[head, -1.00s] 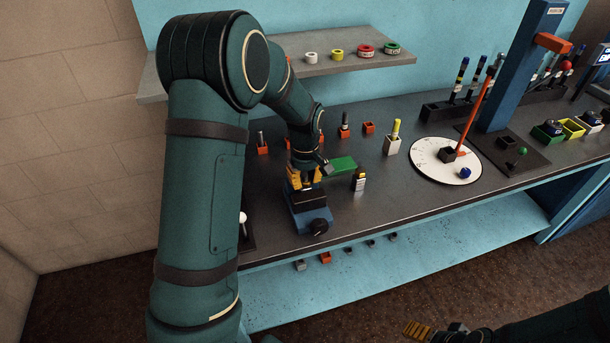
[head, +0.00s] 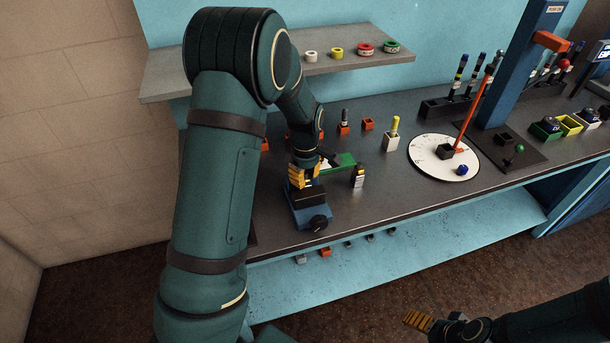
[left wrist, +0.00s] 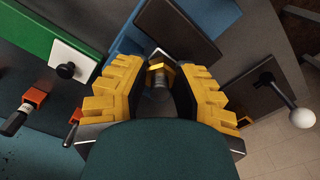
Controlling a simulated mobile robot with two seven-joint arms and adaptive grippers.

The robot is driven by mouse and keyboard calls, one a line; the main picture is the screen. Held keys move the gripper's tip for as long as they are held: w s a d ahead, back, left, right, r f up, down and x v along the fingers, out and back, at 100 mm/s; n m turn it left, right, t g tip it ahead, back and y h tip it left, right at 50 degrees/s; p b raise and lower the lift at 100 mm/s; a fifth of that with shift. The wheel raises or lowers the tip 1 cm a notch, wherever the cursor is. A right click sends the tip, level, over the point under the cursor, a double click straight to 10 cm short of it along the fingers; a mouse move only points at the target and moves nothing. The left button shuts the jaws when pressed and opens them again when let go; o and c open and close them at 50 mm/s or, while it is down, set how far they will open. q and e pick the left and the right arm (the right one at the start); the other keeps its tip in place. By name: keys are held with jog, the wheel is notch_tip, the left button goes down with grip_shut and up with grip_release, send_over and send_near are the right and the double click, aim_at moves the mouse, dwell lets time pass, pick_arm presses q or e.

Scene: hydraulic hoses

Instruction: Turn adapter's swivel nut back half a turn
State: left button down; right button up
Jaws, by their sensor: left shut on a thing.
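My left gripper (head: 303,178) is above the blue vise (head: 309,215) near the bench's front left, pointing down. In the left wrist view its yellow ridged fingers (left wrist: 158,82) are shut on a small brass-coloured hex piece, which looks like the adapter's swivel nut (left wrist: 158,68). A grey cylindrical part (left wrist: 160,90) shows below the nut in that picture. The vise's dark jaws (left wrist: 178,28) are close by. The rest of the adapter is hidden by the fingers and my wrist. My right gripper (head: 418,321) is low at the bottom right, away from the bench; its opening is unclear.
A white-ball lever (left wrist: 303,118) is close by. A white dial plate (head: 432,164) and blue column (head: 507,80) are farther right. A shelf (head: 270,75) hangs behind.

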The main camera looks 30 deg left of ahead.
pick_arm(q)
jog(key=shift+s+f, duration=0.1)
jog(key=c, duration=0.7)
grip_release()
notch_tip(320, 180, up, 12)
jog(key=shift+r, duration=0.1)
